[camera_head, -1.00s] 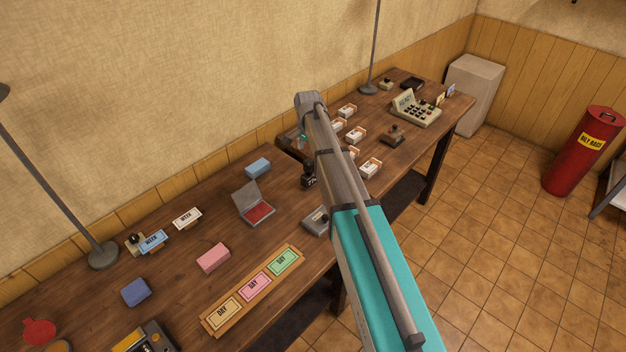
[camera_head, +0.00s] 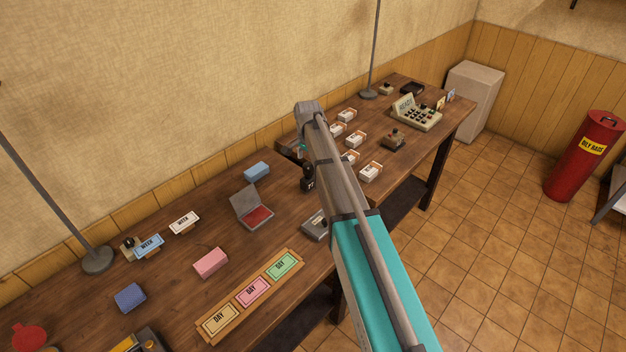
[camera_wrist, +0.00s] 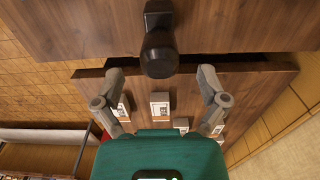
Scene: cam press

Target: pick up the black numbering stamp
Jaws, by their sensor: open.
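The black numbering stamp (camera_head: 307,179) stands upright on the wooden table, partly hidden behind my arm in the head view. In the wrist view the stamp (camera_wrist: 159,42) shows at the top centre, with its rounded dark knob toward me. My gripper (camera_wrist: 208,72) is open and empty, with its two grey fingers spread to the left and right below the stamp in that picture. The stamp is beyond the fingertips and not between them. In the head view my gripper is mostly hidden behind my own arm.
Several small white card boxes (camera_head: 371,171) stand just right of my arm. An open red ink pad (camera_head: 256,216) lies left of the stamp, and a grey metal device (camera_head: 315,226) sits near the front edge. A tray of DAY cards (camera_head: 252,292) lies at the front.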

